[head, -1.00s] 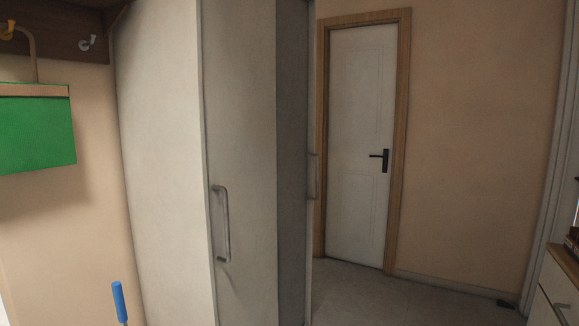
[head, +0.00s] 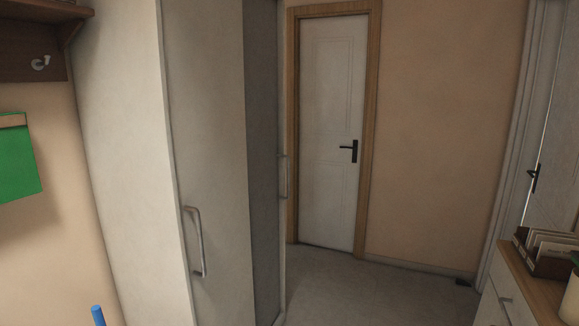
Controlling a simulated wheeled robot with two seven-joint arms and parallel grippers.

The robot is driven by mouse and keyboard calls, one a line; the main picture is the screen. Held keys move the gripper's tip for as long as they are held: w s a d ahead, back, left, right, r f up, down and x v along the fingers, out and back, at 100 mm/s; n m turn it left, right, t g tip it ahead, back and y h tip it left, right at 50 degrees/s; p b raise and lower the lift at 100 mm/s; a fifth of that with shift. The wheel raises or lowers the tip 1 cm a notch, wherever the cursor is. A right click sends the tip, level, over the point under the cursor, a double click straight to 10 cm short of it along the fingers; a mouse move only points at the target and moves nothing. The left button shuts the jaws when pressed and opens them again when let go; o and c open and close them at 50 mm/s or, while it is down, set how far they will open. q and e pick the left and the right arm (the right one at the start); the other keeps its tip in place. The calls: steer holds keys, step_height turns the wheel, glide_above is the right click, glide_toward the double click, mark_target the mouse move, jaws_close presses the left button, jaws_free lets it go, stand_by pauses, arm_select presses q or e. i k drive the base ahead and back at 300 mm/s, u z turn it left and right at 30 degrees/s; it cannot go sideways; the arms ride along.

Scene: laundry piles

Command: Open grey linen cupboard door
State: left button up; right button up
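The grey linen cupboard (head: 125,170) stands tall at the left of the head view. Its near door (head: 215,130) has a vertical metal bar handle (head: 194,242) at its left side. A second bar handle (head: 284,178) shows on a narrow edge-on panel at the cupboard's right, beside a darker grey face (head: 262,150). I cannot tell whether that panel is a door standing ajar. Neither of my grippers is in view.
A white door (head: 328,130) in a wooden frame is shut at the back. A drawer unit (head: 520,285) with a file holder (head: 546,256) stands at the lower right. A green bag (head: 18,160) hangs at the left, and a blue handle (head: 98,315) shows below. The middle floor (head: 370,290) is clear.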

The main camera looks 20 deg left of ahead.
mark_target(259, 17)
steer(key=i, duration=1.55)
steer(key=u, duration=0.95)
steer(key=i, duration=1.8)
steer(key=u, duration=0.75)
